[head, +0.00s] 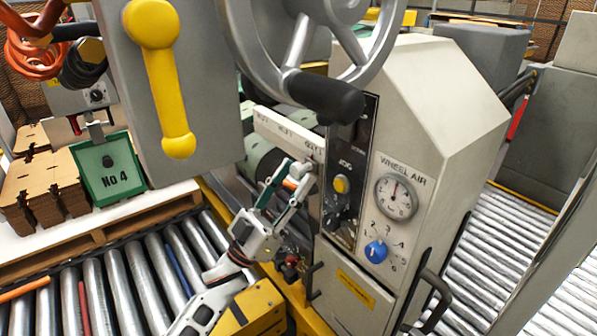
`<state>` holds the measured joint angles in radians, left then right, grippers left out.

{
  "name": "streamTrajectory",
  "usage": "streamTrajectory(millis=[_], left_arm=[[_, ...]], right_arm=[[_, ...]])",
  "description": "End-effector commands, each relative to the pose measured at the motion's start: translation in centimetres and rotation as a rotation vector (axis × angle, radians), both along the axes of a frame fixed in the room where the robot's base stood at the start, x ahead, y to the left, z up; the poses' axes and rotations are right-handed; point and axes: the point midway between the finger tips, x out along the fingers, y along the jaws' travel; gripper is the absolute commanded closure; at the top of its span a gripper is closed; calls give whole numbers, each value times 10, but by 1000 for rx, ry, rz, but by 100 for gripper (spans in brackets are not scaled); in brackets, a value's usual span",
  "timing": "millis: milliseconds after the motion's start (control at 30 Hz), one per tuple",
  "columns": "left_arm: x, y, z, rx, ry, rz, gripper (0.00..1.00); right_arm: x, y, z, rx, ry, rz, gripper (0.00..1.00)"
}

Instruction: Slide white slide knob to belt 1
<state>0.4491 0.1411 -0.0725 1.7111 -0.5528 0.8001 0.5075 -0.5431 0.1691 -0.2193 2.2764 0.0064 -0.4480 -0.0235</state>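A pale bar (280,133) with small dark labels, too small to read surely, runs along the left side of the beige machine. A small white piece with an orange part, likely the white slide knob (298,171), shows just below the bar's right end. My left gripper (297,177) reaches up from below, with its two fingers on either side of this piece. The fingers stand apart, but I cannot tell whether they touch it. The slot is hidden. My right gripper is out of view.
A large grey handwheel (298,40) with a black handle and a grey panel with a yellow lever (166,85) hang close above. The machine face has a yellow button (342,184), a gauge (396,197) and a blue selector (376,251). Rollers (128,297) lie lower left.

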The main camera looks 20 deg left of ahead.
Motion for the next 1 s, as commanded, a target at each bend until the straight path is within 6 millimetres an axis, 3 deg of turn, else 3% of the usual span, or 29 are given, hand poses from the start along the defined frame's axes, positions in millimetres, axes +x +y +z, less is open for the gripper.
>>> streamTrajectory(millis=[200, 433, 633, 1000], left_arm=[[-28, 16, -35, 2, 6, 0, 60], [-52, 29, -61, 2, 3, -1, 60], [-60, 34, -70, 1, 2, -1, 60], [-61, 35, -71, 1, 1, -1, 60]], right_arm=[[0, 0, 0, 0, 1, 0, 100], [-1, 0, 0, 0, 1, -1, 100], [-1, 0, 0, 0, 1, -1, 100], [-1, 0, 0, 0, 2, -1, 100]])
